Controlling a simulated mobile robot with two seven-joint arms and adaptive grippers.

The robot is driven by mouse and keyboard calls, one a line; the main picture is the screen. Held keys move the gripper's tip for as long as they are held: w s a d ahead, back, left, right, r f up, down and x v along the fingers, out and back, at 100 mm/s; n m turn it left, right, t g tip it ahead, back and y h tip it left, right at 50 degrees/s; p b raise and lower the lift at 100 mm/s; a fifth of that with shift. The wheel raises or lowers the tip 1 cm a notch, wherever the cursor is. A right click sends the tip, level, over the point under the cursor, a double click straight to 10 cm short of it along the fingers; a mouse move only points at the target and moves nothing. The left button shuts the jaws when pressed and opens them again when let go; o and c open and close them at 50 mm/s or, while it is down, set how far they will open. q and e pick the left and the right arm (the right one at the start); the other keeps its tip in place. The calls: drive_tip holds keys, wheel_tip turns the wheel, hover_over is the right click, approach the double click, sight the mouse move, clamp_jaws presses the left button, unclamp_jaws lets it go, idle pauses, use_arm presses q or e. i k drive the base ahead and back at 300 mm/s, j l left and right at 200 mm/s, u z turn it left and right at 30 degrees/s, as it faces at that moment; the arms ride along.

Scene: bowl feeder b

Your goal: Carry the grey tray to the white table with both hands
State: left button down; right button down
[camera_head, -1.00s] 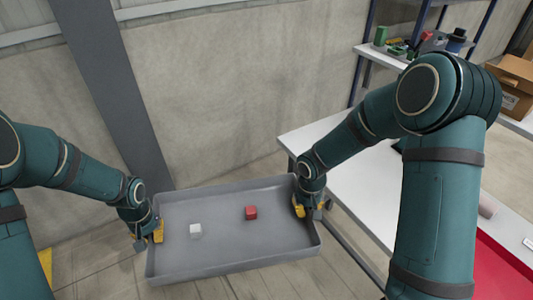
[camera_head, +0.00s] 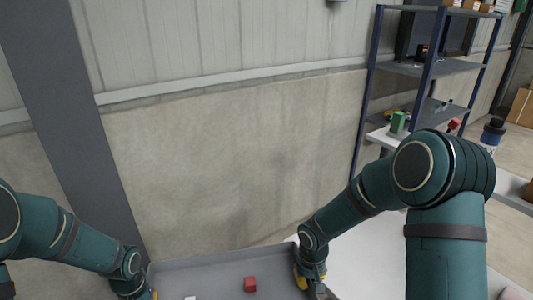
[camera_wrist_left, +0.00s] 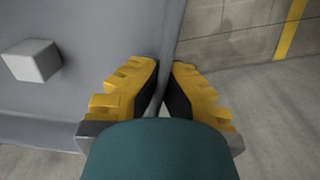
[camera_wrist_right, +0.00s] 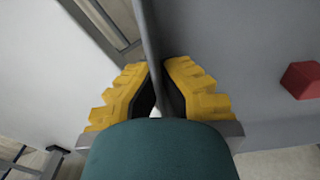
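The grey tray (camera_head: 215,275) is held between my two arms at the bottom of the head view, its near side cut off. A red cube (camera_head: 250,284) and a white cube (camera_head: 190,298) lie in it. My right gripper (camera_head: 311,284) is at the tray's right end; in the right wrist view its yellow fingers (camera_wrist_right: 158,88) are shut on the tray wall. My left gripper (camera_wrist_left: 164,85) is shut on the left wall, with the white cube beside it in the left wrist view (camera_wrist_left: 32,61). The white table (camera_head: 366,258) is at right, partly hidden by my right arm.
A blue-framed shelf (camera_head: 430,70) with small items stands behind the table. A concrete wall (camera_head: 240,160) and a grey column (camera_head: 75,130) are behind the tray. A cardboard box (camera_head: 522,108) is at far right.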

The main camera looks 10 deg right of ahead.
sight(381, 276)
drive_tip(key=i+z, duration=0.2)
drive_tip(key=i, duration=0.5)
drive_tip(key=i+z, duration=0.25)
drive_tip(key=j+z, duration=0.1)
drive_tip(key=z, duration=1.7)
drive_tip(key=i+j, duration=0.05)
